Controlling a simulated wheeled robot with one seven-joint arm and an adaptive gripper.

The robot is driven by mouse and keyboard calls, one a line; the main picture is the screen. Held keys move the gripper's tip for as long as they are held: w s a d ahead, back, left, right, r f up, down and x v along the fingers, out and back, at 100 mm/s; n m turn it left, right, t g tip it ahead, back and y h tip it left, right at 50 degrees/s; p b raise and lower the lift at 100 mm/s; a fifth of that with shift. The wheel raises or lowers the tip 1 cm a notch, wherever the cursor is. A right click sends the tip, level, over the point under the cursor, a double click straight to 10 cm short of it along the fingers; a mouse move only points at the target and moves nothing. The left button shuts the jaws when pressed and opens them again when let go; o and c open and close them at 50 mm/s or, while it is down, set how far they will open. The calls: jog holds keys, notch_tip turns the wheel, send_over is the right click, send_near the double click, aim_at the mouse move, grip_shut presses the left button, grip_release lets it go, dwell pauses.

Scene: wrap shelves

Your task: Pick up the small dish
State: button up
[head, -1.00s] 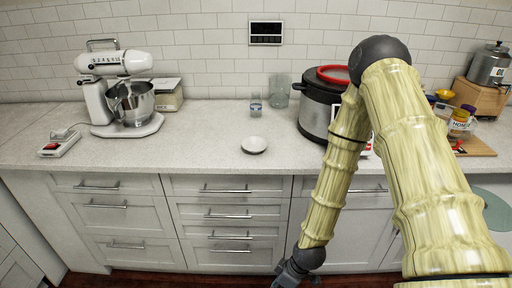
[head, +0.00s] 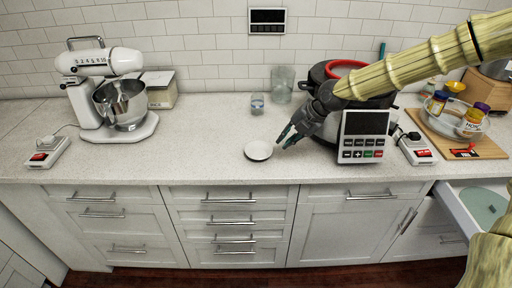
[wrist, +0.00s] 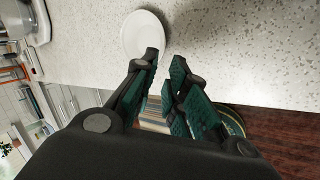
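The small dish (head: 258,150) is white and round. It sits on the countertop near its front edge, left of my gripper (head: 285,138). In the wrist view the dish (wrist: 143,34) lies just beyond the fingertips, toward the upper left. My gripper (wrist: 166,62) has its fingers apart with nothing between them. The fingers reach low over the counter from the right and point at the dish. I cannot tell whether a fingertip touches the rim; the left finger overlaps its edge in the wrist view.
A glass (head: 257,104) and a clear jar (head: 282,85) stand behind the dish. A pressure cooker (head: 320,78) is behind my arm, with its control panel (head: 364,136) at the right. A stand mixer (head: 110,92) stands left. The counter left of the dish is clear. A drawer (head: 478,207) is open at right.

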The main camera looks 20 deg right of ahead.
aim_at(270, 153)
jog(key=x, duration=0.2)
jog(key=p+x, duration=0.1)
jog(key=x, duration=0.1)
jog(key=shift+a, duration=0.3)
jog(key=shift+w+a+f, duration=0.15)
jog(key=shift+f, duration=0.25)
jog(key=shift+d+p+x, duration=0.2)
jog(key=shift+p+x, duration=0.8)
jog(key=shift+x, duration=1.75)
jog(key=shift+w+d, duration=0.1)
